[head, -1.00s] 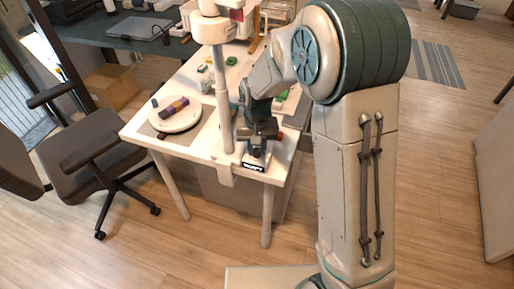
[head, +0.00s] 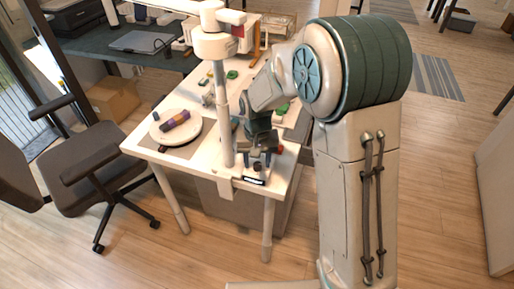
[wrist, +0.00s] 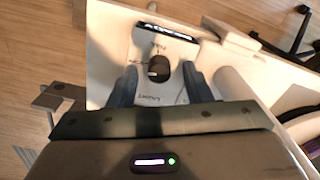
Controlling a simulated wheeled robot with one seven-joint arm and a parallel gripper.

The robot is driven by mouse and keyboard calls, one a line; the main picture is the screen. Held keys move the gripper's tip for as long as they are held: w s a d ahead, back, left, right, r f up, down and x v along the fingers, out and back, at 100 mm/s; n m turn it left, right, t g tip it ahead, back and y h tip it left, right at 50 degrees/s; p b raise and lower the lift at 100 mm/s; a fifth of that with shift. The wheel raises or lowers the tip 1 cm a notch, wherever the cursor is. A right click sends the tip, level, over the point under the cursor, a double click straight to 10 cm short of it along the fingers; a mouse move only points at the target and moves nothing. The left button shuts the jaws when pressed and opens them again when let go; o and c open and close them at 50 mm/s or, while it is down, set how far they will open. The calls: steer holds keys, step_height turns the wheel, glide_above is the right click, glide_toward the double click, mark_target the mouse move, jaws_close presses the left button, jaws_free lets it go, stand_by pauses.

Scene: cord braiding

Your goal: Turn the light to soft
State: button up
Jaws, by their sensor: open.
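A small white control box (wrist: 142,48) sits at the table's front corner, with a dark strip along one edge. In the head view the box (head: 254,181) is partly covered by my gripper. A round dark knob (wrist: 159,68) with a pale mark stands on its top, with printed labels around it too small to read surely. My gripper (wrist: 160,84) is open, its two fingers on either side of the knob, with visible gaps. In the head view my gripper (head: 257,163) is low over the box. I cannot tell whether the fingertips touch the box.
A white post (head: 223,120) rises from the table edge beside my gripper. A round white disc (head: 190,138) with a purple and orange roll (head: 175,121) lies to the left. Small green items (head: 232,74) are farther back. A chair (head: 95,160) stands left of the table.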

mark_target(257, 164)
step_height(257, 164, up, 13)
stand_by(0.3)
steer(key=shift+r, duration=0.1)
